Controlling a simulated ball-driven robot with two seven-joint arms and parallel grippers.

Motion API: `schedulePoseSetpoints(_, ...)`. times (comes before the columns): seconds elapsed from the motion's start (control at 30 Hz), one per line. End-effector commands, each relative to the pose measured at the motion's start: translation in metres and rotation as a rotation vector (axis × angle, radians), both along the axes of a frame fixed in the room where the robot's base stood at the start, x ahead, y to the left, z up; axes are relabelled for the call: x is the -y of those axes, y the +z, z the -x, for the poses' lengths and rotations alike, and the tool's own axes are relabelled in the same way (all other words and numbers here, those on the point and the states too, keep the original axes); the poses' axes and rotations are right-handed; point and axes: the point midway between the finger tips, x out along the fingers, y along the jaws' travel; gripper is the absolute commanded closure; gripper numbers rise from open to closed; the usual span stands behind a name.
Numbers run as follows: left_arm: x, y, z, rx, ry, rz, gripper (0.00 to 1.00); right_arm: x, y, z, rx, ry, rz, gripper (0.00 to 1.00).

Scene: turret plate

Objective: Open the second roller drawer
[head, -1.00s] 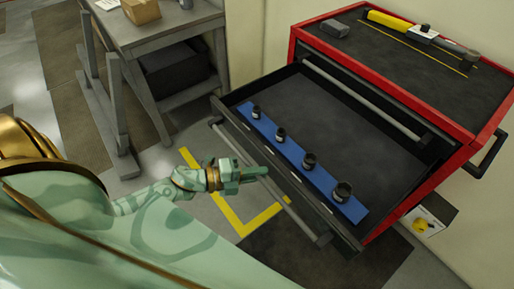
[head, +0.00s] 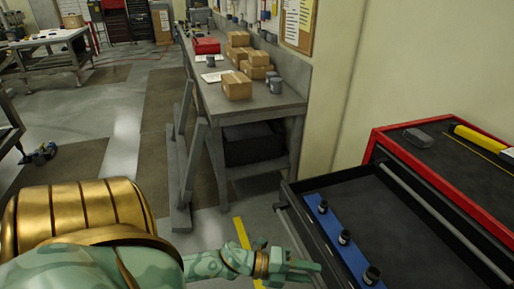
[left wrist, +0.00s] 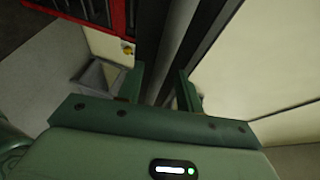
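The roller cabinet has a red-edged top (head: 412,165) at the right of the head view. A dark drawer (head: 400,235) below it stands pulled out. A grey handle bar (head: 440,225) runs along the cabinet front above this drawer. The open drawer holds a blue strip (head: 330,222) with several dark sockets. My left gripper (head: 312,272) is beside the drawer's front, near its outer handle, whose end (head: 281,206) shows. In the left wrist view its fingers (left wrist: 160,88) are apart, with a dark bar in line with the gap; contact is unclear. My right gripper is out of view.
A grey workbench (head: 245,100) with cardboard boxes (head: 237,86) and a red case (head: 206,46) stands behind, left of the cabinet. A yellow floor line (head: 242,234) passes near my left gripper. Floor at the left is mostly free.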

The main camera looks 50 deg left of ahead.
Motion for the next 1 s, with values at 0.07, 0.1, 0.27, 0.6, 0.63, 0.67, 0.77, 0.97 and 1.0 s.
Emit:
schedulePoseSetpoints(0.07, -0.010, 0.001, 0.012, -0.003, 0.000, -0.003, 0.64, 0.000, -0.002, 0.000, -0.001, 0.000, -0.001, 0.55)
schedulePoseSetpoints(0.1, -0.016, 0.002, 0.019, -0.004, -0.001, -0.002, 0.64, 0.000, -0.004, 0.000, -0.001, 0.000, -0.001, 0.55)
schedulePoseSetpoints(0.27, -0.046, 0.010, 0.052, -0.004, -0.001, -0.002, 0.64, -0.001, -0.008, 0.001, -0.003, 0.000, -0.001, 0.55)
schedulePoseSetpoints(0.6, -0.094, 0.027, 0.103, 0.002, -0.001, 0.001, 0.64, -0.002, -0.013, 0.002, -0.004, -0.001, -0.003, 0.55)
schedulePoseSetpoints(0.63, -0.097, 0.028, 0.105, 0.003, 0.000, 0.000, 0.64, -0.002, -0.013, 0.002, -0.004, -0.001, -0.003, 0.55)
schedulePoseSetpoints(0.67, -0.098, 0.028, 0.107, 0.003, 0.000, -0.001, 0.64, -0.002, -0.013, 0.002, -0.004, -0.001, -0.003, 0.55)
schedulePoseSetpoints(0.77, -0.102, 0.030, 0.110, 0.006, -0.001, 0.000, 0.64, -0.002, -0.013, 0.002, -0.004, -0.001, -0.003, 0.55)
schedulePoseSetpoints(0.97, -0.103, 0.031, 0.111, 0.006, -0.001, 0.001, 0.64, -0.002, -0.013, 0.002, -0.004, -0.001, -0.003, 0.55)
schedulePoseSetpoints(1.0, -0.103, 0.031, 0.111, 0.006, -0.001, 0.001, 0.64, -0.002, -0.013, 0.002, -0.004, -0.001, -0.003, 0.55)
